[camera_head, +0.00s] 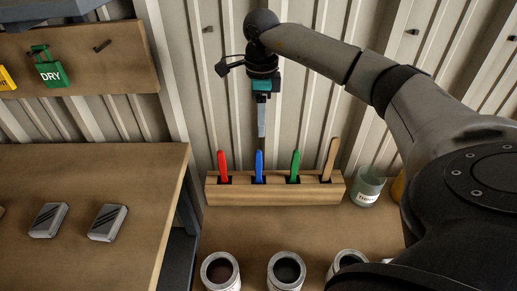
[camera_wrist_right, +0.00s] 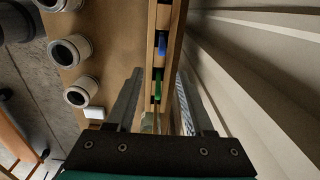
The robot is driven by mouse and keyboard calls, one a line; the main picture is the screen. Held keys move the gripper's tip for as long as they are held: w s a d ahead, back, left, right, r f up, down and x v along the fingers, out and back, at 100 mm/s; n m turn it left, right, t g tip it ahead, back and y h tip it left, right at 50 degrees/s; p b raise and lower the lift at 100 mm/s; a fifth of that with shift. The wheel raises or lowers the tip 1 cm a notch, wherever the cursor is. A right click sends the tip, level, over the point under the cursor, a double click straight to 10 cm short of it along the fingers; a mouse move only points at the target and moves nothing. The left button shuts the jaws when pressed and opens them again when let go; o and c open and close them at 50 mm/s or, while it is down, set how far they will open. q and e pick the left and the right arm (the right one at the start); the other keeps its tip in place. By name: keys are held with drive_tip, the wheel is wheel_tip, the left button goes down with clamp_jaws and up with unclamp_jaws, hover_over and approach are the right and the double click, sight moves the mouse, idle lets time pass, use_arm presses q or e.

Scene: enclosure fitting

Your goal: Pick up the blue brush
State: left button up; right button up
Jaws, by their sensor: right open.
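The blue brush (camera_head: 259,165) stands upright in a slot of the wooden holder (camera_head: 275,196), between the red brush (camera_head: 223,164) and the green brush (camera_head: 295,165). My right gripper (camera_head: 261,140) points down above the holder, close over the blue handle in the head view. In the right wrist view its open fingers (camera_wrist_right: 160,72) lie either side of the holder line, with nothing held. There the blue handle (camera_wrist_right: 162,46) shows just beyond the fingertips, and the green handle (camera_wrist_right: 157,86) shows between the fingers. The bristles are hidden in the holder. My left gripper is not in view.
A wooden-handled brush (camera_head: 331,157) stands in the last slot. A glass jar (camera_head: 367,187) is right of the holder. Several open cans (camera_head: 286,271) stand in front. A corrugated wall (camera_head: 230,60) rises close behind. Two grey blocks (camera_head: 108,223) lie on the left table (camera_head: 150,165).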

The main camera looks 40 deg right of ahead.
hover_over(259, 151)
drive_tip(key=f, duration=0.5)
drive_tip(key=shift+s+f+b, duration=0.3)
drive_tip(key=shift+s, duration=0.05)
drive_tip(key=shift+f, duration=0.35)
drive_tip(key=shift+w+f, duration=0.1)
drive_tip(key=shift+f, duration=0.4)
drive_tip(key=f, duration=0.3)
drive_tip(key=shift+w+f+b, duration=0.35)
drive_tip(key=shift+f, duration=0.5)
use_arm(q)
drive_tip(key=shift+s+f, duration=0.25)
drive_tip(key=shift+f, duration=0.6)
use_arm(e)
drive_tip(key=shift+c, duration=0.4)
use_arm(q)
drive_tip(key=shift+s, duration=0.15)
use_arm(e)
clamp_jaws()
